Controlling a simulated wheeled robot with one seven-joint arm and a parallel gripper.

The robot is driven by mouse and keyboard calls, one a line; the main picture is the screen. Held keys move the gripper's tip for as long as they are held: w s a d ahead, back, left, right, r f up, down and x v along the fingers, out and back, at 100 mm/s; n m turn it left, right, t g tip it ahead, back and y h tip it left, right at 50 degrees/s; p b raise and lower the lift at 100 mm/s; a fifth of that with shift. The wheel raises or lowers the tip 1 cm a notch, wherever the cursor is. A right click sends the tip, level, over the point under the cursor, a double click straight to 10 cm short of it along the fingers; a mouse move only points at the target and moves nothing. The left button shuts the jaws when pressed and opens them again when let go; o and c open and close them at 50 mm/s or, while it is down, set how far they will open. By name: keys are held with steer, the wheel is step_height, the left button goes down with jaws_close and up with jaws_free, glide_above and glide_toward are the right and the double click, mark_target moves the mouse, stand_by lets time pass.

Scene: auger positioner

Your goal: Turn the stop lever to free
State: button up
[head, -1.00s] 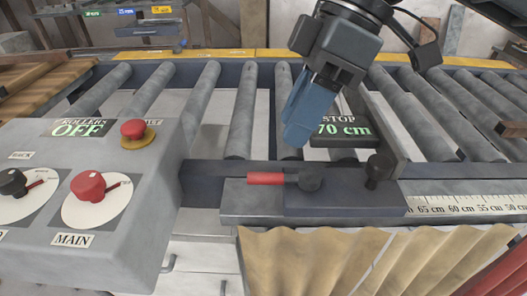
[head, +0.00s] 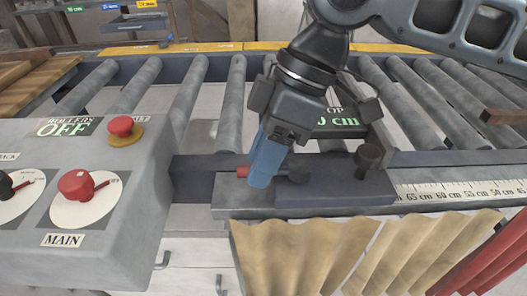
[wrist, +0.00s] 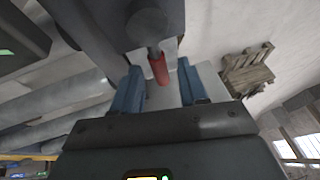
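The stop lever has a red handle (head: 243,171) pointing left from a dark round pivot (head: 299,171) on the dark stop block (head: 335,197). My gripper (head: 262,178), with blue fingers, is over the handle and hides its middle. In the wrist view the fingers (wrist: 160,82) are apart, with the red handle (wrist: 158,70) showing in the gap between them, nearer the left finger. Neither finger visibly presses on it. I cannot tell how deep the handle sits between them. The stop display (head: 340,122) is partly hidden by my gripper; "0 cm" shows.
A grey control box (head: 110,190) with red knobs and a red button (head: 121,126) stands at the left; its display reads rollers OFF. A dark knob (head: 368,158) stands right of the lever. A ruler (head: 460,189) runs right. Rollers lie behind, a tan curtain (head: 300,250) hangs in front.

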jaws_close()
stand_by(0.3)
